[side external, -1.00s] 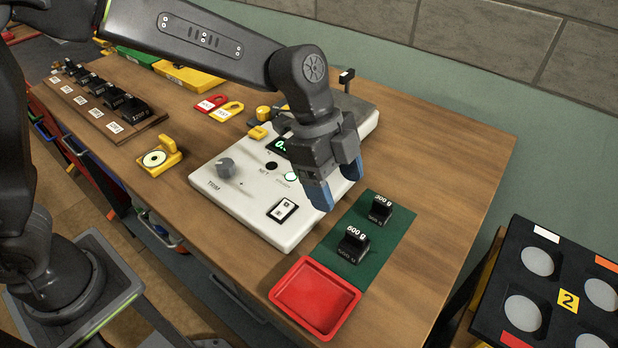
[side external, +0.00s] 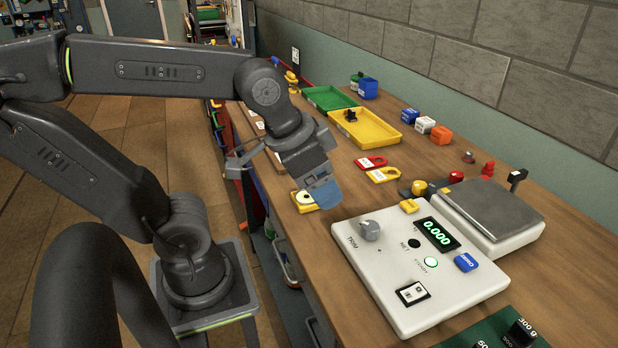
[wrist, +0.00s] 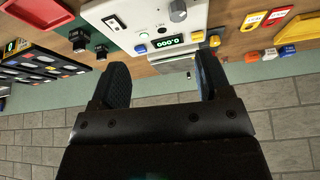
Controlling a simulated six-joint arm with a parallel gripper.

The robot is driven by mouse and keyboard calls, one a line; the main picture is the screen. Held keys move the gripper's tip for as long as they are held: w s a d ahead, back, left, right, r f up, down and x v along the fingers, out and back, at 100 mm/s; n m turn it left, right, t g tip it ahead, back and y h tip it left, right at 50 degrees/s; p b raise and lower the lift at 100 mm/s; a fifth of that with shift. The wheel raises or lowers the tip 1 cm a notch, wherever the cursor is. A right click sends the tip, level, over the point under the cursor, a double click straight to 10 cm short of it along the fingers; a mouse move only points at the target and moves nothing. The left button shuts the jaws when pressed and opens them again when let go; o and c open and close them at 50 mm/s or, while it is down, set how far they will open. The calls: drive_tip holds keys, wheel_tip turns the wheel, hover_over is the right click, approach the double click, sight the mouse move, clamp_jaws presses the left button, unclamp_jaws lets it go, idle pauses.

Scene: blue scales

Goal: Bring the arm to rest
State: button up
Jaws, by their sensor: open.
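The scale also shows beyond the fingertips in the wrist view (wrist: 145,15).
A yellow tray (side external: 365,132) and a green tray (side external: 328,98) lie at the back. Red and yellow tags (side external: 371,162) lie near the scale. Blue, white and orange blocks (side external: 441,135) stand by the wall. A green mat (side external: 480,335) with black weights lies front right.

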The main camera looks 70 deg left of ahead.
drive_tip(key=shift+s+a+f+n, duration=0.2)
drive_tip(key=shift+s+a+n, duration=0.35)
drive_tip(key=shift+s+n, duration=0.15)
idle(0.9)
